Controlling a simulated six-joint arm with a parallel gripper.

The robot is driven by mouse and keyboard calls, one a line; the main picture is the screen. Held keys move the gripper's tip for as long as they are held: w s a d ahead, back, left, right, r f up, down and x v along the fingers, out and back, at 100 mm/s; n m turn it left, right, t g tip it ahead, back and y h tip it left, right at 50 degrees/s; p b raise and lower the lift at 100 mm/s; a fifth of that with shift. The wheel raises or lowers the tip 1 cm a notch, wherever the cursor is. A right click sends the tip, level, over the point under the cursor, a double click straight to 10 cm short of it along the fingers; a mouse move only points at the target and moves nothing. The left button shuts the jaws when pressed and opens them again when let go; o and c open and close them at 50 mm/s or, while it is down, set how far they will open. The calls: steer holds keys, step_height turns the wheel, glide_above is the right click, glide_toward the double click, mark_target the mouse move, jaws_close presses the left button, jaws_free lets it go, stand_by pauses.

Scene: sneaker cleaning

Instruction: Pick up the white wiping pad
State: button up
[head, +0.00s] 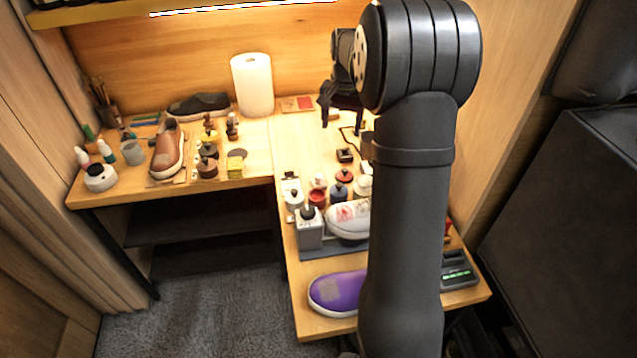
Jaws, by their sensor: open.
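My gripper (342,124) is at the back of the right-hand part of the table, pointing down with its two dark fingers apart and nothing visible between them. I cannot pick out the white wiping pad for certain; it may be hidden behind my arm or be too small to tell. A small dark block (345,155) lies on the wood just in front of the gripper. A pale item (363,186) shows partly beside my arm, and I cannot tell what it is.
A white shoe (347,219), a grey bottle (310,230) and several jars crowd the table in front. A purple shoe (337,292) lies at the front edge. A paper roll (253,84) stands at the back. The wood left of the gripper (298,140) is clear.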

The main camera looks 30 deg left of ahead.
mark_target(319, 176)
steer(key=a+f+n, duration=0.2)
steer(key=f, duration=0.5)
steer(key=a+f+n, duration=0.2)
steer(key=f+n, duration=0.1)
steer(key=f, duration=0.5)
steer(key=s+a+f+n, duration=0.1)
steer(key=a+f+n, duration=0.1)
steer(key=f, duration=0.5)
steer(key=shift+a+f+n+y, duration=0.2)
steer(key=shift+n+y, duration=0.1)
steer(key=shift+n, duration=0.3)
steer(key=c, duration=1.1)
